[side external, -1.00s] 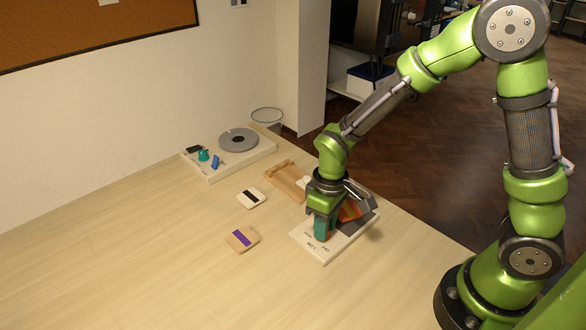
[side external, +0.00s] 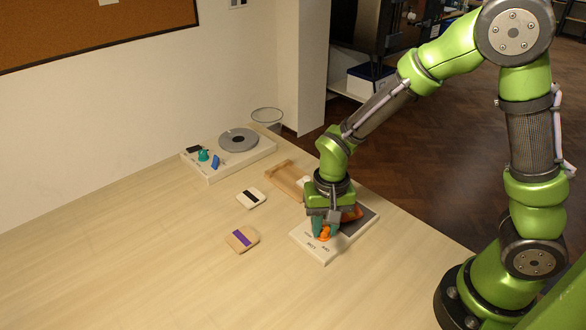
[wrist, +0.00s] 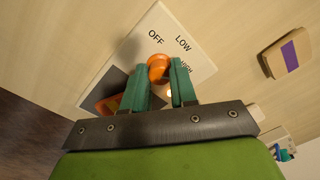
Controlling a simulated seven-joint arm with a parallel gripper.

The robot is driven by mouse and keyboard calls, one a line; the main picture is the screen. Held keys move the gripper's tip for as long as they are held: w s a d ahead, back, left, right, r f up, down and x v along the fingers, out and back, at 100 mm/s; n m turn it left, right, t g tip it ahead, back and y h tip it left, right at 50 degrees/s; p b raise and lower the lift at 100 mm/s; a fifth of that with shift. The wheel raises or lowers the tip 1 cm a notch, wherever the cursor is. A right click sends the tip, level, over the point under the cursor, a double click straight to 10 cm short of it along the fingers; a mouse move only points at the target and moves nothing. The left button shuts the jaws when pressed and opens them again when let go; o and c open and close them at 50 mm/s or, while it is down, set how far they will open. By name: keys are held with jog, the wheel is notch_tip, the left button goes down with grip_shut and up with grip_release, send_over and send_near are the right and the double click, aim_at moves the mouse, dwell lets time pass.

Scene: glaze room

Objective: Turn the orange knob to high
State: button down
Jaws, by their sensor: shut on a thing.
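The orange knob (side external: 324,234) sits on a white panel (side external: 310,254) at the table's right part. In the wrist view the knob (wrist: 158,66) is between the two teal fingers. OFF, LOW and HIGH are printed on the panel (wrist: 158,20), with HIGH beside the right finger. My gripper (wrist: 161,76) points down and is shut on the knob; in the side view the gripper (side external: 325,229) is low over the panel. The fingers hide part of the knob, and I cannot tell which label it points to. A small bright spot shows between the fingers.
An orange item (side external: 352,214) lies on the panel's dark area behind my gripper. A wooden tray (side external: 285,180), a black-striped block (side external: 251,198) and a purple-striped block (side external: 242,239) lie to the left. Another white panel (side external: 212,176) stands at the back. The front left table is clear.

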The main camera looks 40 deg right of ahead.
aim_at(327, 229)
jog(key=shift+m, duration=0.5)
jog(key=c, duration=0.9)
grip_release()
notch_tip(327, 229, up, 17)
jog(key=shift+s+d, duration=0.15)
jog(key=shift+d, duration=0.1)
